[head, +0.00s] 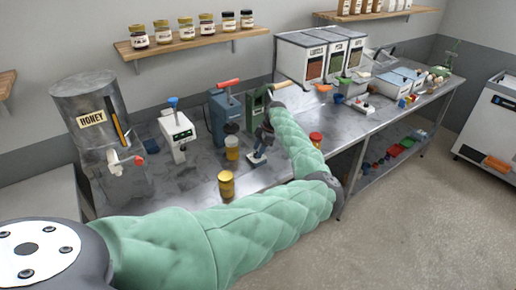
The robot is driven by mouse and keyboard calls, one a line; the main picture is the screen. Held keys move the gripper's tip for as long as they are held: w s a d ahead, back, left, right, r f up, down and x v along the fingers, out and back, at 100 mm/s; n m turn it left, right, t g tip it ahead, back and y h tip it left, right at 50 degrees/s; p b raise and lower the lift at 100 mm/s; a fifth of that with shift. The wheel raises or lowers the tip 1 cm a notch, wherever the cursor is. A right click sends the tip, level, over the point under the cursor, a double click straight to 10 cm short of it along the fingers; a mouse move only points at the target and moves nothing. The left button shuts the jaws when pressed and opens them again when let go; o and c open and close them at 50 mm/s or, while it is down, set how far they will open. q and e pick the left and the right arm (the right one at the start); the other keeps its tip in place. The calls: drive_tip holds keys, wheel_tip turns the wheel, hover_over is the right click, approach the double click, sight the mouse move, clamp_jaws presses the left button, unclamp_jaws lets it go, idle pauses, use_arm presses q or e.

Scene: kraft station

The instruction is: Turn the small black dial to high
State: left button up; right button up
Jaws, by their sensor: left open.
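I cannot make out the small black dial in the head view; it is too small or hidden. A dark green machine (254,101) with a tan handle stands at the back of the steel counter, partly hidden by my left arm. A blue-grey machine (220,109) with a red handle stands left of it. A white device (178,137) with a blue top and a dark display stands further left. My left gripper (257,158) is low over the counter, in front of the green machine. It is open and looks empty. My right gripper is out of view.
A metal honey tank (90,108) stands at the left. A yellow jar (226,184) is near the front edge, and another yellow container (232,153) is behind it. White bins (318,58) and trays fill the right. A jar shelf (190,42) hangs above.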

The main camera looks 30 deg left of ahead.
use_arm(q)
drive_tip(key=shift+s+a+f, duration=0.1)
drive_tip(key=shift+a+f, duration=0.05)
drive_tip(key=shift+f, duration=0.45)
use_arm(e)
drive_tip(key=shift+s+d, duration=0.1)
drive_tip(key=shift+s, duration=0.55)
use_arm(q)
drive_tip(key=shift+c, duration=0.4)
drive_tip(key=c, duration=0.9)
